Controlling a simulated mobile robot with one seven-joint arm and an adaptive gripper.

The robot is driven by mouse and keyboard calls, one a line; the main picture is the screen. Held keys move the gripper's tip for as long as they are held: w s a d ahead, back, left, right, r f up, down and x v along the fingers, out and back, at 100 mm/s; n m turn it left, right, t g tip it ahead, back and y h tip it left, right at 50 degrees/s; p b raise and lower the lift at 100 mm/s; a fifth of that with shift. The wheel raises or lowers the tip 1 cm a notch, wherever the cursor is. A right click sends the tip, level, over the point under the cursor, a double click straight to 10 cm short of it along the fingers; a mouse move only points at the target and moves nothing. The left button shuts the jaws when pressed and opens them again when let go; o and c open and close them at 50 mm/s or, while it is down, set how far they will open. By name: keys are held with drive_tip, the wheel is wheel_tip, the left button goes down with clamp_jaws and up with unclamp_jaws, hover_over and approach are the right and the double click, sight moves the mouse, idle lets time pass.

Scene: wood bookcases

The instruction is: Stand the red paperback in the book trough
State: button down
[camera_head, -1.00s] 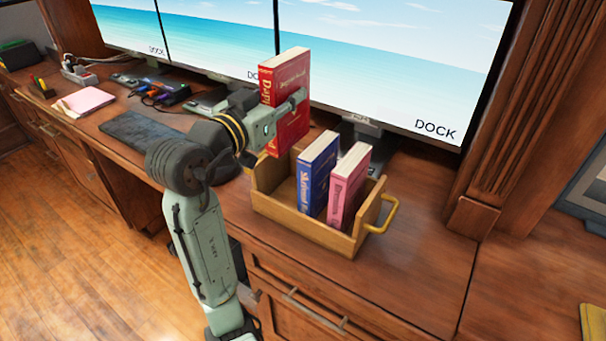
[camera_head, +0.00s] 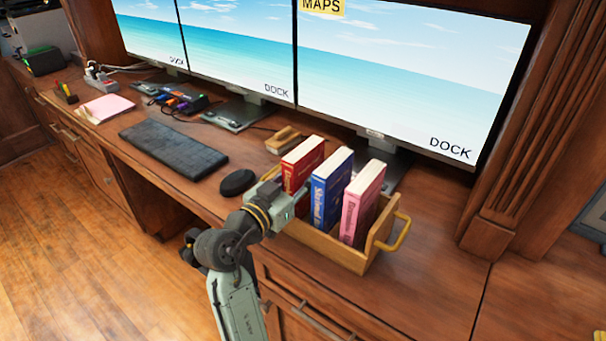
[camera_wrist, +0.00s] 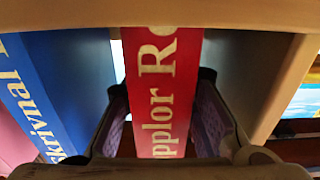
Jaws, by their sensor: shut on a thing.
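The red paperback (camera_head: 302,160) is upright at the left end of the wooden book trough (camera_head: 328,249), left of the blue book (camera_head: 331,188). Its lower part is hidden by my gripper and the trough wall, so I cannot tell whether it touches the trough floor. A pink book (camera_head: 362,203) stands right of the blue one. My gripper (camera_head: 292,203) is shut on the red paperback from the front. In the wrist view, the red spine (camera_wrist: 163,75) runs upright between the two fingers (camera_wrist: 163,100), with a gap to the blue book (camera_wrist: 72,85).
The trough has a yellow handle (camera_head: 397,232) on its right end. Monitors (camera_head: 400,75) stand close behind. A mouse (camera_head: 237,182) and keyboard (camera_head: 173,150) lie to the left, and a small wooden object (camera_head: 283,140) sits behind. The desk right of the trough is clear.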

drive_tip(key=shift+r, duration=0.1)
drive_tip(key=c, duration=1.6)
unclamp_jaws()
